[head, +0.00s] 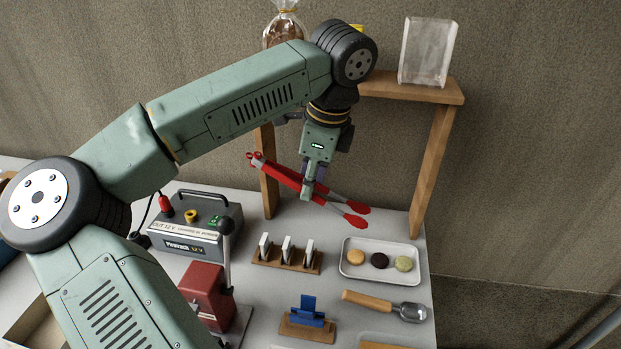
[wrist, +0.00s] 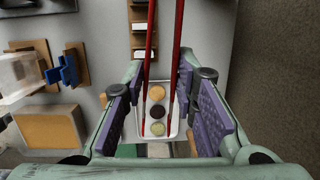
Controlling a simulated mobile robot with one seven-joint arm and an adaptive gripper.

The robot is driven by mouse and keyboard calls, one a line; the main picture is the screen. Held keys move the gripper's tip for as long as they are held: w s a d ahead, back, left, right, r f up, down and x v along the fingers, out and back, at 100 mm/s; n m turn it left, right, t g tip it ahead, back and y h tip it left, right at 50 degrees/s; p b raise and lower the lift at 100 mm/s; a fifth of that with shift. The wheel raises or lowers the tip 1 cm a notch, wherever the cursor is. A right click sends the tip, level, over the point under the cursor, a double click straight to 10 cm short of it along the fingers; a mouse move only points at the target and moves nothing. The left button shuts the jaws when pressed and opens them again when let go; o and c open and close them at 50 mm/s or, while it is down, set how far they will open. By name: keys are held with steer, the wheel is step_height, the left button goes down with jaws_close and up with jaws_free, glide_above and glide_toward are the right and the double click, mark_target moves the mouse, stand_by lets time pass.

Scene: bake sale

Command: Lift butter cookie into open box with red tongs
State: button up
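The butter cookie (head: 355,257) looks like the round tan piece at the left of a white tray (head: 347,271), beside a dark and a green one. It also shows in the wrist view (wrist: 158,94). My gripper (head: 309,184) is above and left of the tray, shut on the red tongs (head: 284,175). The tongs slant down to the right, their red tips (head: 357,213) above the tray and apart from the cookie. In the wrist view the two tong arms (wrist: 150,45) are spread. A clear, seemingly open container (wrist: 18,78) is cut off at left; I cannot tell if it is the open box.
A wooden shelf (head: 440,92) on legs stands behind the tongs. A card holder (head: 285,262), a blue stand (head: 306,318), a scoop (head: 385,303) and a red lever device (head: 207,292) surround the table's middle. A grey power box (head: 190,240) is at left.

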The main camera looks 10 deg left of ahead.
steer(key=w+d+f+m+t+b, duration=0.1)
steer(key=w+f+m+b, duration=0.1)
steer(key=w+m+b, duration=0.3)
steer(key=shift+m+h, duration=0.3)
steer(key=shift+m, duration=0.1)
steer(key=b+x, duration=0.1)
steer(key=x, duration=0.2)
steer(key=d+b+x, duration=0.1)
steer(key=b+x, duration=0.1)
steer(key=x, duration=0.1)
steer(key=b+x, duration=0.2)
steer(key=x, duration=0.1)
steer(key=shift+s+d+f, duration=0.2)
steer(key=shift+d+f, duration=0.1)
steer(key=shift+f, duration=0.2)
